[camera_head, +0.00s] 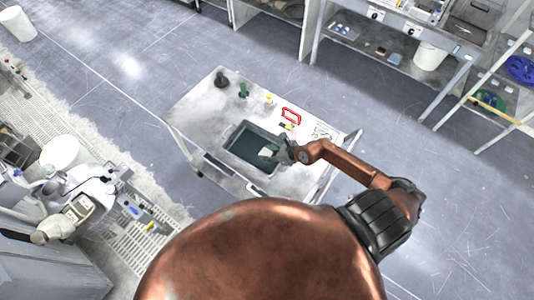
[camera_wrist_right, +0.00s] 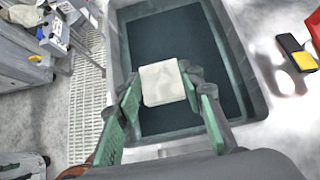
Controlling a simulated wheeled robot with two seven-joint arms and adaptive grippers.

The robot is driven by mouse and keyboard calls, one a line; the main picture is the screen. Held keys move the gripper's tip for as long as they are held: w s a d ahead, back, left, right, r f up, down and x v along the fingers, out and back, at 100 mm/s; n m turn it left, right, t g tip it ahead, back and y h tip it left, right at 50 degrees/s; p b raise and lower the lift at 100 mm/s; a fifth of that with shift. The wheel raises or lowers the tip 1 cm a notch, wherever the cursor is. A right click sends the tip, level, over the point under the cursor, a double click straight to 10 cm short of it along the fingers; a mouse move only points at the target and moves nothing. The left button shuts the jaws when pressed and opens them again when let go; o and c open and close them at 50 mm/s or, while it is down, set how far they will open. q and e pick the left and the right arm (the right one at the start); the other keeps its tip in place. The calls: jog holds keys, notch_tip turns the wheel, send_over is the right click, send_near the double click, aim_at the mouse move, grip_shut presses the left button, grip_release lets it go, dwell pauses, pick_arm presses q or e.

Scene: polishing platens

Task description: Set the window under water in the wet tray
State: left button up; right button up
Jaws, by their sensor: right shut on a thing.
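The window is a pale, square plate with rounded corners. In the right wrist view the window (camera_wrist_right: 162,83) lies between the green-padded fingers of my right gripper (camera_wrist_right: 165,98). The gripper is shut on it. The wet tray (camera_wrist_right: 241,52) is a grey rectangular basin with dark water, directly beyond and under the window. In the head view the wet tray (camera_head: 231,131) is set in the cart top, and my right gripper (camera_head: 280,152) reaches over its right side with the window (camera_head: 267,151). The window's full face shows pale; I cannot tell whether it touches the water. My left gripper is out of view.
The cart top (camera_head: 205,103) carries a dark knob-like piece (camera_head: 221,79), a green piece (camera_head: 243,90) and a red frame (camera_head: 291,116) beyond the tray. A black and yellow item (camera_wrist_right: 297,54) lies right of the tray. Floor surrounds the cart.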

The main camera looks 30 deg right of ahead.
aim_at(267, 151)
jog(key=w+f, duration=0.1)
jog(key=w+d+f, duration=0.1)
jog(key=f, duration=0.1)
jog(key=shift+w+d+f+b, duration=0.15)
jog(key=shift+w+b, duration=0.15)
jog(key=shift+b, duration=0.05)
jog(key=shift+f, duration=1.6)
jog(key=o, duration=1.2)
jog(key=shift+f, duration=0.15)
jog(key=v, duration=1.2)
